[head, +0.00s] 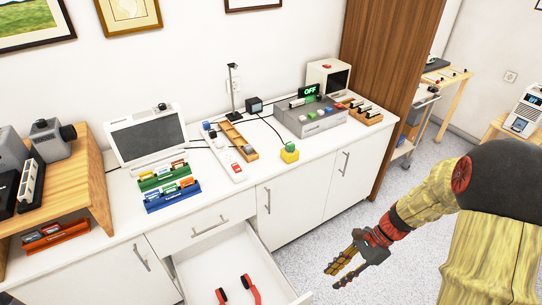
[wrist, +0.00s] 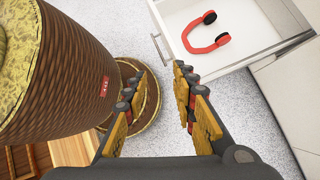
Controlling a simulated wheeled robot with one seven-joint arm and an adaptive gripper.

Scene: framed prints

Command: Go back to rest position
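My gripper (head: 343,269) hangs over the floor at the lower right of the head view, in front of the white cabinets and to the right of the open drawer. In the wrist view my gripper (wrist: 157,88) has its two fingers spread, with only floor and part of my base between and beyond them. It is open and holds nothing. Red headphones (head: 239,289) lie inside the open drawer (head: 213,265); they also show in the wrist view (wrist: 205,38). The gripper is apart from the drawer and the headphones.
A white counter (head: 232,191) carries a monitor (head: 147,137), a grey device (head: 312,116) reading OFF, a yellow block (head: 290,152) and colored racks. A wooden shelf (head: 60,180) stands at left. A brown wooden panel (head: 385,70) stands at right. The floor (head: 310,250) around the gripper is clear.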

